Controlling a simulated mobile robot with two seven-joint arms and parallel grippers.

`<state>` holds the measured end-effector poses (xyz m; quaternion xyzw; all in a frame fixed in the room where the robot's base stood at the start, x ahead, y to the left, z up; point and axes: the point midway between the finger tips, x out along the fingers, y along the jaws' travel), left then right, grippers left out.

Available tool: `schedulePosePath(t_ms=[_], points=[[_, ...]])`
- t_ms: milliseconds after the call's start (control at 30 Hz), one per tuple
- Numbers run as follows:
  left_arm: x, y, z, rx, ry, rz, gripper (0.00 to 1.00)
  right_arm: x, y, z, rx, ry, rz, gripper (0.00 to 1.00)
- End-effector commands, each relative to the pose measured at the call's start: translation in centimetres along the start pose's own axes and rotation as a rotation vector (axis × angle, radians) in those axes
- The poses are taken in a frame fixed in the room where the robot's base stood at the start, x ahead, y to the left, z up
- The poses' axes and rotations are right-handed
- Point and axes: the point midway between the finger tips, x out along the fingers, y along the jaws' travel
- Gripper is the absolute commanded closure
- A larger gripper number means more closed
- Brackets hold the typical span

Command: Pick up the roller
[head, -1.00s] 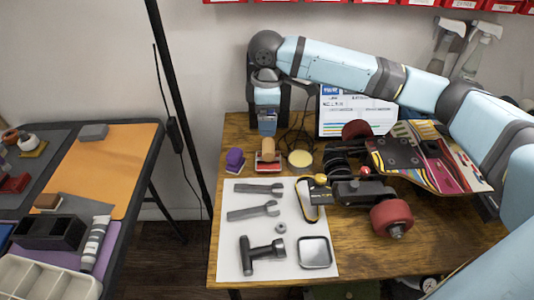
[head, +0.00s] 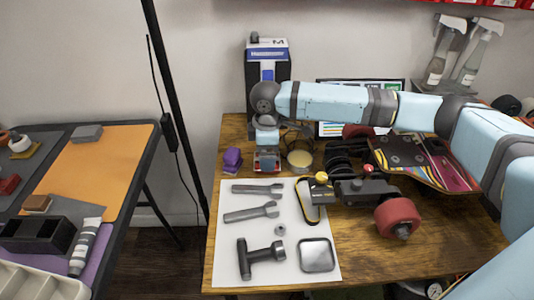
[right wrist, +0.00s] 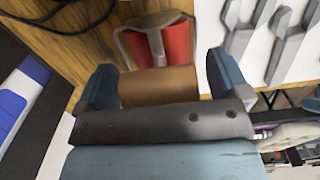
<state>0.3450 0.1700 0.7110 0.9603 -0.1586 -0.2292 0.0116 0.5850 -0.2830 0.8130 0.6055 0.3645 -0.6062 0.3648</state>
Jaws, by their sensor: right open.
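The roller appears to be the item with a brown cylindrical part (right wrist: 160,82) and a red part in a pale frame (right wrist: 176,42). It stands at the back left of the wooden table, behind the white mat. In the head view my gripper hides most of it and only its lower red part (head: 267,164) shows. My right gripper (right wrist: 160,75) is open, pointing down over it, with one finger on each side of the brown part. I cannot tell whether the fingers touch it. My left gripper is not in view.
A purple item (head: 232,160) stands close on the left and a round yellowish-topped item (head: 300,158) on the right. A blue and white box (head: 268,62) stands behind. The white mat (head: 270,235) in front holds wrenches and a hammer. A skateboard (head: 420,160) lies to the right.

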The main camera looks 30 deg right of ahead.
Motion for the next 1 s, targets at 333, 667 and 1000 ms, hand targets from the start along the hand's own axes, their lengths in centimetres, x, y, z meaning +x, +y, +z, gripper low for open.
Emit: schedulePosePath(t_ms=[333,667,1000], points=[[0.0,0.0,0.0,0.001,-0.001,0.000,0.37,-0.1,0.0,0.0,0.000,0.001,0.000,0.48],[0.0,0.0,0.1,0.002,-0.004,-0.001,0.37,-0.3,0.0,0.0,0.000,0.002,0.000,0.66],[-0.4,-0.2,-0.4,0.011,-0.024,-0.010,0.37,-6.3,0.1,-0.1,0.000,0.005,0.003,0.66]])
